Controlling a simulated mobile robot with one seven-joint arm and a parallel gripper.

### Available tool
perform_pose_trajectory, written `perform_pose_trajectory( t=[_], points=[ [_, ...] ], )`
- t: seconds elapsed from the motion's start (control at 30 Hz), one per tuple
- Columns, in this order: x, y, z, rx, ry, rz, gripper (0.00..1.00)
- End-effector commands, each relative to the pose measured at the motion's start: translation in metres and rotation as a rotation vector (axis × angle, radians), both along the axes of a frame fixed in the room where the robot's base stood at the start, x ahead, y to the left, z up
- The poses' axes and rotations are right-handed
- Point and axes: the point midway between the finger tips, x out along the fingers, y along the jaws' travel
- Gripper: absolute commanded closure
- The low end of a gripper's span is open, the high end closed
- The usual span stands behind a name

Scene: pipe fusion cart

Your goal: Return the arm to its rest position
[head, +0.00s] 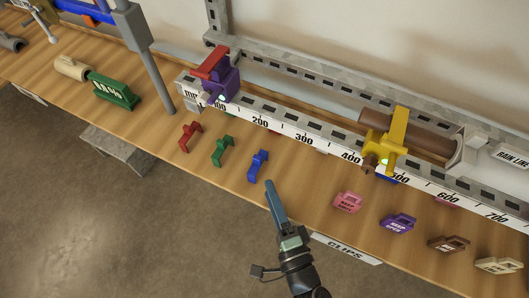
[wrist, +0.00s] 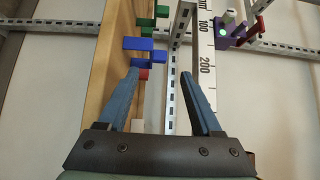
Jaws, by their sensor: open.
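My gripper (head: 272,205) hangs over the front edge of the wooden bench (head: 330,190), near the CLIPS label. In the wrist view my gripper (wrist: 159,75) shows two blue fingers spread apart with nothing between them. A blue clip (head: 257,163) stands on the bench just beyond the fingertips, apart from them in the head view. The blue clip also shows in the wrist view (wrist: 139,44), ahead of the left finger. My arm reaches up from the bottom of the head view; most of it is out of frame.
A red clip (head: 189,136) and a green clip (head: 222,150) stand left of the blue one. A ruler rail (head: 282,132) carries a purple clamp (head: 221,88) and a yellow clamp (head: 390,147). Several labelled tags, including a pink one (head: 347,202), lie at right. Floor (head: 120,230) in front is clear.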

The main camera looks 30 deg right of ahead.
Motion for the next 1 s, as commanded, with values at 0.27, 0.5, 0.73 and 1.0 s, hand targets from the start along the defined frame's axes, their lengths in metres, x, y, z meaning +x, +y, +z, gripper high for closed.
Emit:
perform_pose_trajectory(
  t=[0.27,0.5,0.73,1.0],
  points=[
    [-0.02,0.002,0.0,-0.001,-0.001,-0.001,0.34],
    [-0.02,0.002,0.0,0.0,-0.001,0.0,0.34],
    [-0.02,0.002,0.0,0.0,-0.001,0.0,0.34],
    [0.033,0.033,0.045,-0.196,-0.039,0.202,0.34]
  ],
)
